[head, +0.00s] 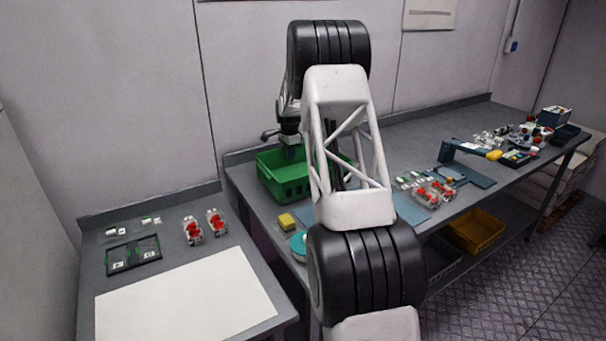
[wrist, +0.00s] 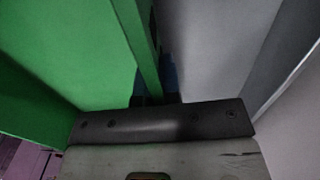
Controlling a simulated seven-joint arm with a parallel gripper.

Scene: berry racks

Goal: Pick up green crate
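The green crate (head: 287,188) stands on the long grey bench near the wall, partly hidden behind my arm in the head view. Its inside looks empty where it shows. My gripper (head: 291,150) points down at the crate's back rim. In the wrist view the green crate (wrist: 60,55) fills the left side, and one wall runs down to my gripper (wrist: 155,98). I cannot tell whether the fingers press on the wall.
Clear punnets with red berries (head: 433,193) and a blue scale (head: 467,176) stand to the right. The back wall is close behind the crate.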

